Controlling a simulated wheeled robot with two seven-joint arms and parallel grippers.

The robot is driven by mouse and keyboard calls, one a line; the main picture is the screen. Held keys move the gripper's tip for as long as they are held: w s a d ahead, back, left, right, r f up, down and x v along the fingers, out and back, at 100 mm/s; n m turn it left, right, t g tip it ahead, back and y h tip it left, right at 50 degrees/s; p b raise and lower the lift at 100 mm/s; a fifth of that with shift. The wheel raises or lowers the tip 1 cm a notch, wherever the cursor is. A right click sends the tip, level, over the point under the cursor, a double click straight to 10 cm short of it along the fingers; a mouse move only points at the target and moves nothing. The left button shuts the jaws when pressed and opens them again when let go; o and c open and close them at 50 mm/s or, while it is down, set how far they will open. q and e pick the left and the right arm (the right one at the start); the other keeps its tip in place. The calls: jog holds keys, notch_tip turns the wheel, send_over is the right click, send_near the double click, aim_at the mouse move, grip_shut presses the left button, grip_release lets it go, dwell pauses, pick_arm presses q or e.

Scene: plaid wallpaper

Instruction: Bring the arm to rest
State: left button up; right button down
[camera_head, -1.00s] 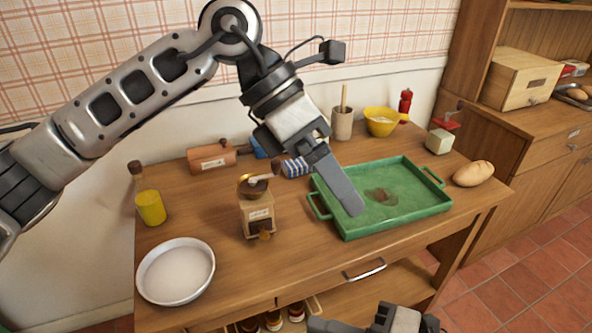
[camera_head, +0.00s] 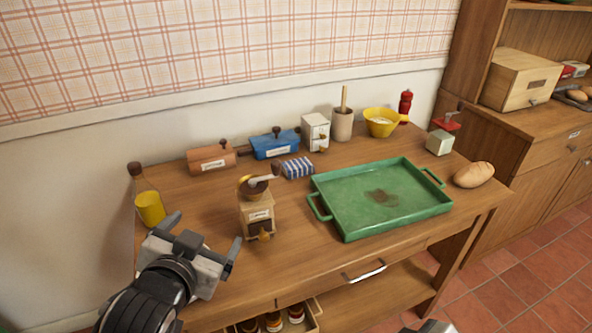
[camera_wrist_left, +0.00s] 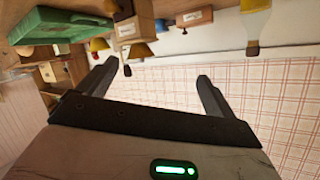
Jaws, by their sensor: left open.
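My left gripper (camera_head: 206,231) is at the lower left in the head view, over the table's front left part. Its two fingers are spread and nothing is between them. In the left wrist view the same gripper (camera_wrist_left: 156,84) shows its fingers apart, with plaid wallpaper beyond. It stands left of and in front of the coffee grinder (camera_head: 257,213), apart from it. Only a small grey piece of what seems to be my right gripper (camera_head: 430,327) shows at the bottom edge; its fingers are out of view.
A green tray (camera_head: 336,227) lies on the wooden table. A bottle with yellow contents (camera_head: 150,208) stands near the left gripper. Boxes, a striped cloth (camera_head: 297,168), a yellow bowl (camera_head: 380,128) and bread (camera_head: 473,174) stand farther back or right. The table's front middle is clear.

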pick_arm(q)
jog(key=s+a+f+n+g, duration=0.25)
jog(key=s+f+g, duration=0.35)
jog(key=s, duration=0.4)
jog(key=s+a+f+n+g, duration=0.1)
jog(key=s+a+f+g, duration=0.2)
jog(key=s+f+g, duration=0.5)
pick_arm(e)
jog(key=s+d+f+m+g+h, duration=0.3)
jog(key=s+d+m, duration=0.3)
pick_arm(q)
jog(key=w+d+f+t+h+b, duration=0.2)
jog(key=w+d+f+t+b, duration=0.2)
jog(key=d+f+t, duration=0.3)
jog(key=f+t+b, duration=0.1)
jog(key=t, duration=0.2)
jog(key=shift+w+m+t+h, duration=0.25)
jog(key=shift+m+t+h, duration=0.05)
jog(key=shift+m+t, duration=0.1)
pick_arm(e)
jog(key=w+a+f+t+y, duration=0.3)
jog(key=w+a+f+t, duration=0.3)
jog(key=f, duration=0.3)
jog(key=shift+w+a+t+y, duration=0.25)
jog(key=shift+a+t+y, duration=0.05)
jog(key=shift+t, duration=0.2)
